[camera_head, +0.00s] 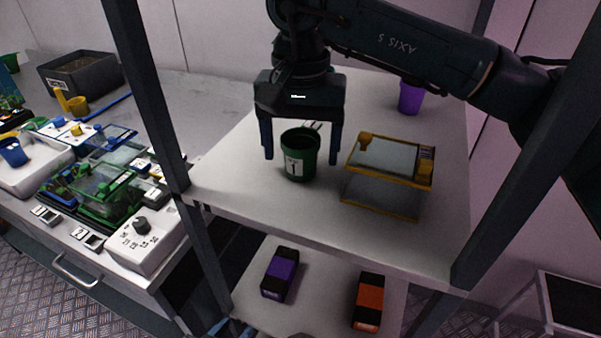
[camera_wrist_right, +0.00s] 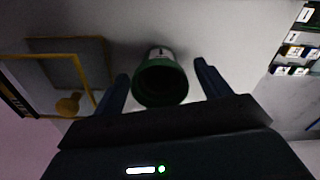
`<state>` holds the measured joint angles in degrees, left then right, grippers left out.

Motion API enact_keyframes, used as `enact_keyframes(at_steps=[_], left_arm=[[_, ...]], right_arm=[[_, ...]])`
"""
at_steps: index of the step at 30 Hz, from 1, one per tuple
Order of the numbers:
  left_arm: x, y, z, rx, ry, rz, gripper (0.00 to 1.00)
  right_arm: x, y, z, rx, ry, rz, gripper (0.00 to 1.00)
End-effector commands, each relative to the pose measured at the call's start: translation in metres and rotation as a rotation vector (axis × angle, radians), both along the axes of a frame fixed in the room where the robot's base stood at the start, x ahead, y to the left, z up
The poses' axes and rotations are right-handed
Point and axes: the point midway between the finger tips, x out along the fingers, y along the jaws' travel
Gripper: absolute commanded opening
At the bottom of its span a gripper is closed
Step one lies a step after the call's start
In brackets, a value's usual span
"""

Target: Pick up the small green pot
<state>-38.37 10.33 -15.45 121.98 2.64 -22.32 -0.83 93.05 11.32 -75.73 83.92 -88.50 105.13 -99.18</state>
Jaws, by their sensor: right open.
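The small green pot (camera_head: 300,156) stands upright on the upper white shelf, with a white label on its front. My right gripper (camera_head: 301,157) comes in from the right and is open above the pot, its two blue fingers on either side of it. In the right wrist view, the pot (camera_wrist_right: 160,80) shows between and just beyond the open fingertips, with its dark opening facing the camera. I see no contact between fingers and pot. My left gripper is not in view.
A yellow-framed clear box (camera_head: 386,172) stands right of the pot on the shelf (camera_head: 240,180). A purple pot (camera_head: 411,97) is at the back right. Rack posts (camera_head: 146,95) flank the shelf. Purple (camera_head: 280,273) and orange (camera_head: 368,302) boxes lie on the lower shelf.

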Motion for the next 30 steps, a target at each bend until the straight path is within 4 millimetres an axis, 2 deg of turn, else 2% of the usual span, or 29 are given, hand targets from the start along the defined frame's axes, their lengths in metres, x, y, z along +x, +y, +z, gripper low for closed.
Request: enact_keyframes(at_steps=[1,8,25,30], left_arm=[[0.0002,-0.0012,-0.0032,-0.011,-0.003,0.0,0.36],[-0.0004,-0.0011,-0.0002,-0.015,-0.001,0.001,0.36],[-0.0001,0.0025,-0.0021,-0.008,0.001,0.007,0.36],[-0.0002,0.0026,-0.0023,-0.007,0.002,0.007,0.36]], right_arm=[[0.0,0.0,-0.0076,0.001,0.0,0.0,0.76],[0.0002,0.0,-0.0059,0.001,-0.001,0.0,0.76],[0.0004,-0.0001,-0.0057,0.001,-0.001,0.0,0.29],[0.0004,0.0,-0.0056,0.001,-0.001,0.0,0.27]])
